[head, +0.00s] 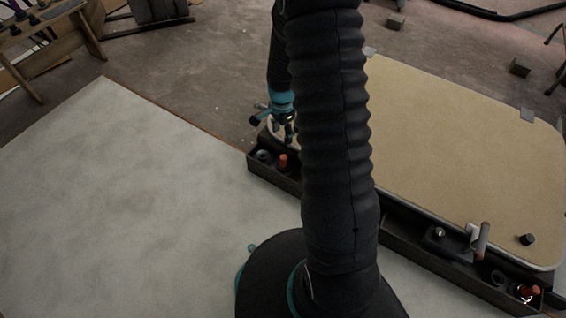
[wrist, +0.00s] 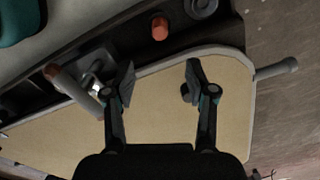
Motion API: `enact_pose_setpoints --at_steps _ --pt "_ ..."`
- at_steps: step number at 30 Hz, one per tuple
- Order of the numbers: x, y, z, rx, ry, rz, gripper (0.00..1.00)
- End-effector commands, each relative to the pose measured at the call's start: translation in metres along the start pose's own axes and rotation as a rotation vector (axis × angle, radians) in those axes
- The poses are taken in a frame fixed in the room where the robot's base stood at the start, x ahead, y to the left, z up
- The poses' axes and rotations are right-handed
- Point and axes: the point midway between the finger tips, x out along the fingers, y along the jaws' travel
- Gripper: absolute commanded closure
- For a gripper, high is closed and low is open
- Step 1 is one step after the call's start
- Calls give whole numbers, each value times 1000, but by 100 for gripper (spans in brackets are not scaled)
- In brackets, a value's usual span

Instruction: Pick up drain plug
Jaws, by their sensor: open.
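My gripper (wrist: 160,80) is open above the corner of a tan board, its two fingers apart. In the head view my gripper (head: 284,130) is small, at the board's near left corner, partly hidden by my own arm. A small dark rounded piece (wrist: 187,92) shows beside the inner side of the right finger. It may be the drain plug, but I cannot tell for certain. An orange-red cylinder (wrist: 160,28) stands in the dark tray beyond the fingertips, with a grey round fitting (wrist: 200,6) beside it. Nothing is visibly held.
The tan board (head: 455,140) has a pale rim. A dark tray (head: 420,250) runs along its near edge, holding another orange-red piece (head: 528,292). The pale floor panel (head: 130,190) is clear.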

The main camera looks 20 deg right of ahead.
Motion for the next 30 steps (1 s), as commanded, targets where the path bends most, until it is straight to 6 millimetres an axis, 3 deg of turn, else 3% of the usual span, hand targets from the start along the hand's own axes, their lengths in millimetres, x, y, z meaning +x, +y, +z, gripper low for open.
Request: enact_pose_setpoints --at_steps 15,25,30 --pt "80 0 -1 13 -3 6 44" --pt "98 0 -2 13 -2 4 44" --pt "120 1 -5 13 -3 7 44"
